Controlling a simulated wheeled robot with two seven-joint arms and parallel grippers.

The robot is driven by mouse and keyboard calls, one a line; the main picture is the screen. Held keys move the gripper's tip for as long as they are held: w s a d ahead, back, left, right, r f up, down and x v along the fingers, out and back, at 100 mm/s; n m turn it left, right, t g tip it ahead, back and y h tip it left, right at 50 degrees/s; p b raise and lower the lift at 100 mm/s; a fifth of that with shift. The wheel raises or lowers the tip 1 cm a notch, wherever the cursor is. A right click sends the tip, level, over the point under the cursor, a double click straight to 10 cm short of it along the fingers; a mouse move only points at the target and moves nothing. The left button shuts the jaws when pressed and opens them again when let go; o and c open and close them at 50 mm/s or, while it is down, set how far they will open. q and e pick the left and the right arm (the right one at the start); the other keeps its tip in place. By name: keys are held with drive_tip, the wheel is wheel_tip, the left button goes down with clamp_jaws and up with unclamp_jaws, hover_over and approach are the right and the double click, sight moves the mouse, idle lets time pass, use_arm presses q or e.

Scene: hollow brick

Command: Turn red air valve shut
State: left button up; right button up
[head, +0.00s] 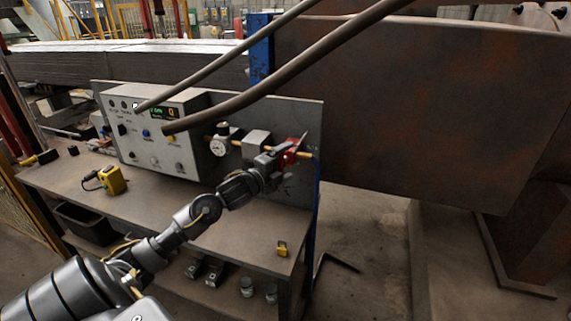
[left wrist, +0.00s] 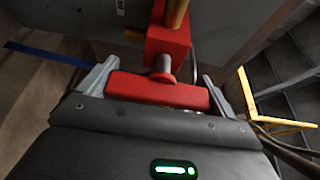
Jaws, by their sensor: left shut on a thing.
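The red air valve (head: 291,150) sits on a brass pipe fixed to the grey panel, right of the pressure gauge (head: 219,146). My left gripper (head: 274,167) is at the valve, shut on its red handle. In the left wrist view the red handle (left wrist: 158,90) lies crosswise between the two fingers of my left gripper (left wrist: 158,93). The red valve body (left wrist: 168,45) and its round stem (left wrist: 163,68) show just beyond the handle. My right gripper is not in view.
A control box (head: 157,132) with knobs and a display stands on the workbench (head: 150,196). A yellow device (head: 112,181) lies on the bench, and a small yellow item (head: 282,249) sits near its right end. Thick pipes cross above. A large rusty plate (head: 420,110) stands to the right.

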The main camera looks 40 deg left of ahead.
use_arm(q)
drive_tip(key=o, duration=0.7)
drive_tip(key=shift+s, duration=0.1)
drive_tip(key=shift+s+f, duration=0.15)
drive_tip(key=shift+s, duration=0.2)
drive_tip(key=s+b, duration=0.2)
drive_tip(key=s, duration=0.8)
drive_tip(key=shift+a+b, duration=0.3)
drive_tip(key=shift+b, duration=0.1)
